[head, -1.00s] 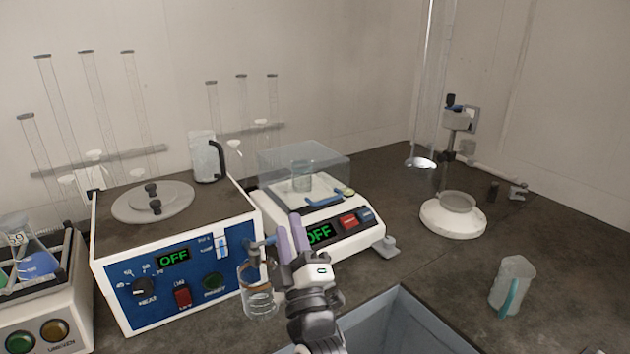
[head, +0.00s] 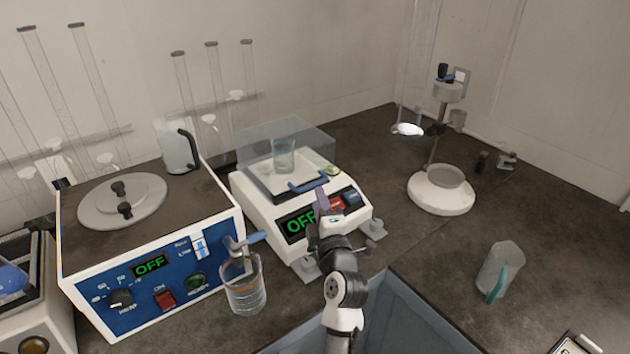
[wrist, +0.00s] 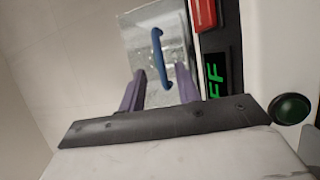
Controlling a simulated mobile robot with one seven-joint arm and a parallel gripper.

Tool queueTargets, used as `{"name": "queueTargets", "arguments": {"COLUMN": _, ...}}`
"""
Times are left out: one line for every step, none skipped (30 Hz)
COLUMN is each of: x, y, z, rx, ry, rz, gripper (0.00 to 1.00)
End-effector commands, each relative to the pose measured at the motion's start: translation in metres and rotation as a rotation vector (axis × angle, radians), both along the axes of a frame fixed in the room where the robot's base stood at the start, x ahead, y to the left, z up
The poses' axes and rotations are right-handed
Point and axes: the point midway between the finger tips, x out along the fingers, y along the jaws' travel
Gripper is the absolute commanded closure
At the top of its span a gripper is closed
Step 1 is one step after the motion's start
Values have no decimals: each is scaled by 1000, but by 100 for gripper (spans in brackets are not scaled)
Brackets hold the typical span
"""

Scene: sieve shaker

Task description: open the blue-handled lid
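The blue-handled lid (head: 290,143) is a clear box-like cover on the white balance (head: 275,214), and it looks closed. Its blue handle (head: 308,184) is at the lower front edge. A glass beaker (head: 284,156) stands under the cover. My gripper (head: 322,203) is in front of the balance, by the right end of the display and below the handle. In the wrist view the purple fingers of my gripper (wrist: 160,71) are apart and empty. The blue handle (wrist: 159,58) appears between and beyond the fingertips, with a gap.
A blue-fronted heater bath (head: 165,280) stands left of the balance, with a glass beaker (head: 245,290) at its tap. A grey sink (head: 410,320) lies below my arm. A jug (head: 498,270) and a white round-based stand (head: 441,197) are to the right.

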Motion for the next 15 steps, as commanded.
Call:
{"name": "queueTargets", "arguments": {"x": 10, "y": 2, "z": 6, "rx": 2, "ry": -1, "rz": 0, "gripper": 67}}
{"name": "queueTargets", "arguments": {"x": 15, "y": 4, "z": 7, "rx": 2, "ry": -1, "rz": 1, "gripper": 67}}
{"name": "queueTargets", "arguments": {"x": 21, "y": 6, "z": 7, "rx": 2, "ry": 1, "rz": 1, "gripper": 67}}
{"name": "queueTargets", "arguments": {"x": 26, "y": 7, "z": 8, "rx": 2, "ry": 0, "rz": 1, "gripper": 67}}
{"name": "queueTargets", "arguments": {"x": 30, "y": 7, "z": 8, "rx": 2, "ry": 0, "rz": 1, "gripper": 67}}
{"name": "queueTargets", "arguments": {"x": 34, "y": 8, "z": 8, "rx": 1, "ry": 0, "rz": 1, "gripper": 67}}
{"name": "queueTargets", "arguments": {"x": 37, "y": 9, "z": 9, "rx": 1, "ry": -1, "rz": 0, "gripper": 67}}
{"name": "queueTargets", "arguments": {"x": 39, "y": 9, "z": 9, "rx": 1, "ry": -1, "rz": 0, "gripper": 67}}
{"name": "queueTargets", "arguments": {"x": 42, "y": 10, "z": 9, "rx": 1, "ry": -1, "rz": 0, "gripper": 67}}
{"name": "queueTargets", "arguments": {"x": 43, "y": 10, "z": 9, "rx": 1, "ry": -1, "rz": 0, "gripper": 67}}
{"name": "queueTargets", "arguments": {"x": 44, "y": 10, "z": 8, "rx": 1, "ry": 0, "rz": 0, "gripper": 67}}
{"name": "queueTargets", "arguments": {"x": 46, "y": 11, "z": 8, "rx": 1, "ry": 0, "rz": 0, "gripper": 67}}
{"name": "queueTargets", "arguments": {"x": 46, "y": 11, "z": 8, "rx": 1, "ry": 0, "rz": 0, "gripper": 67}}
{"name": "queueTargets", "arguments": {"x": 47, "y": 11, "z": 8, "rx": 1, "ry": 0, "rz": 0, "gripper": 67}}
{"name": "queueTargets", "arguments": {"x": 47, "y": 11, "z": 8, "rx": 0, "ry": 0, "rz": 0, "gripper": 67}}
